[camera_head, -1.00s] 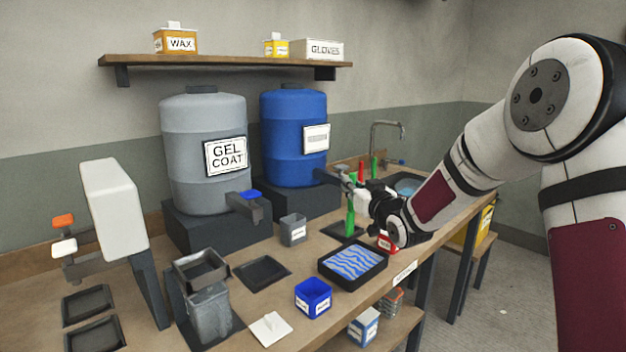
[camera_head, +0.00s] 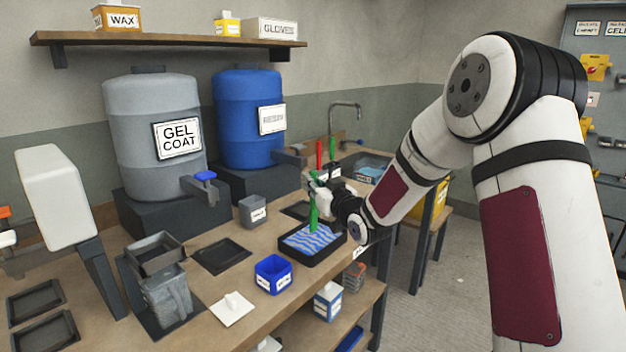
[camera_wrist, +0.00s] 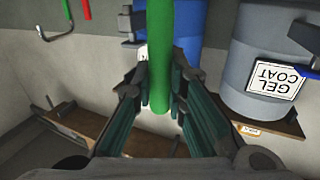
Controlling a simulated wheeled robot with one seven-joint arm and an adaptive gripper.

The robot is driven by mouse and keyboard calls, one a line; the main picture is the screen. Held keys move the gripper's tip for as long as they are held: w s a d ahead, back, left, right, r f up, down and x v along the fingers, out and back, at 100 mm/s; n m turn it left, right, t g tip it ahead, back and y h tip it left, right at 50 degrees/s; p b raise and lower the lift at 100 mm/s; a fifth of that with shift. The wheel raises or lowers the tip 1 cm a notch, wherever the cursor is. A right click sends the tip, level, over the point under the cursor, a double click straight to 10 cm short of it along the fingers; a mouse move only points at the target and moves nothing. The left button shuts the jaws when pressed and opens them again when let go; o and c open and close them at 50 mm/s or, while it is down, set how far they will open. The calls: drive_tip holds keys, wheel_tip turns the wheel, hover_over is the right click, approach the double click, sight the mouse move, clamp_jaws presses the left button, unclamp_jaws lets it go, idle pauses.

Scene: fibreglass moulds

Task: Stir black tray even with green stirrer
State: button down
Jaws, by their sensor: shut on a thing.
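The black tray (camera_head: 338,243) lies on the workbench near its front edge. It holds blue and pale wavy streaks that look unmixed. The green stirrer (camera_head: 313,213) stands roughly upright over the tray, its lower end at or in the streaked contents; exact contact is hard to tell. My gripper (camera_head: 319,197) is shut on the stirrer's upper part. In the wrist view the green stirrer (camera_wrist: 160,60) runs between the two fingers of my gripper (camera_wrist: 160,95). The tray does not show in the wrist view.
A grey cup (camera_head: 253,210) stands behind. The grey gel coat barrel (camera_head: 150,120) and blue barrel (camera_head: 248,125) stand at the back. A red-handled tool (camera_head: 319,153) stands behind my gripper.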

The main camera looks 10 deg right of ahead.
sight(313, 208)
drive_tip(key=shift+f+b, duration=1.25)
drive_tip(key=shift+f, duration=0.7)
